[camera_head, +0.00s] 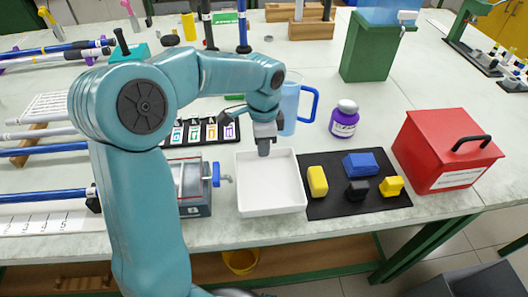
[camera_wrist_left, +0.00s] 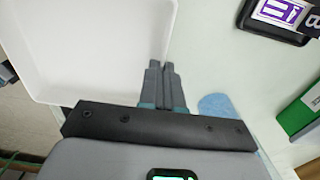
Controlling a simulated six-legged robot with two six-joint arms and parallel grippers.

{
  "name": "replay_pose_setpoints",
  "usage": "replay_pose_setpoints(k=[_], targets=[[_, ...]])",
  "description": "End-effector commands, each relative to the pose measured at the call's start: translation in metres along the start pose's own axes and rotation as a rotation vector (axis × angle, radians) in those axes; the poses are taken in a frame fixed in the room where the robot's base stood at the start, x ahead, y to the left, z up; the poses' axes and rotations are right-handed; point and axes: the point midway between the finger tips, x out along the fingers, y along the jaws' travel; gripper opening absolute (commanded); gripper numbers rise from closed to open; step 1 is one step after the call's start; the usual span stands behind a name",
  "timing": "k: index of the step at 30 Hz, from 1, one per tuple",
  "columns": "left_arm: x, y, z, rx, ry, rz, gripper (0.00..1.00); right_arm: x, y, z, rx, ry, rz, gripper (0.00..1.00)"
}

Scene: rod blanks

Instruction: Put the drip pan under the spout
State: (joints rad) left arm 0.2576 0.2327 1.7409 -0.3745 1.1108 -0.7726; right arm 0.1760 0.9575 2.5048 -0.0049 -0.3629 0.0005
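The drip pan (camera_head: 270,207) is a white, shallow square tray, empty, near the table's front edge. A grey-blue box (camera_head: 196,207) stands left of it with a blue tap handle (camera_head: 216,174); its short spout (camera_head: 227,179) points right and ends just beside the pan's left rim. My left gripper (camera_head: 264,148) is at the pan's back rim, pointing down. In the left wrist view, its fingers (camera_wrist_left: 161,68) are close together on either side of the rim of the pan (camera_wrist_left: 90,92), shut on it. My right gripper is out of view.
A black mat (camera_head: 331,206) with yellow, blue and black blocks lies close right of the pan. A red box (camera_head: 445,150), a purple bottle (camera_head: 344,120) and a blue jug (camera_head: 289,105) stand near. A green stand (camera_head: 372,52) holds a blue tank with a white tap (camera_head: 407,16).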

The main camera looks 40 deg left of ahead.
Motion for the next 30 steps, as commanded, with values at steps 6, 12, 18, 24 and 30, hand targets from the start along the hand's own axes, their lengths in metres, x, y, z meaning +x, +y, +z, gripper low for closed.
replay_pose_setpoints(k=[6,12,18,24,30], targets=[[0.022,-0.001,-0.002,0.001,0.001,0.000,0.00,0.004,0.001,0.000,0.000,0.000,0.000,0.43],[0.021,-0.001,-0.002,0.000,0.001,0.000,0.00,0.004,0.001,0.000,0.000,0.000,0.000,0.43],[0.024,-0.001,-0.002,0.000,0.000,0.000,0.29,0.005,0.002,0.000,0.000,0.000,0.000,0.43],[0.024,-0.001,-0.001,0.000,0.000,0.000,0.29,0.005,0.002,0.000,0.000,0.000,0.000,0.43],[0.013,-0.002,-0.002,0.000,0.002,-0.002,0.29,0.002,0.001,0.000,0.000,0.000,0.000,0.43]])
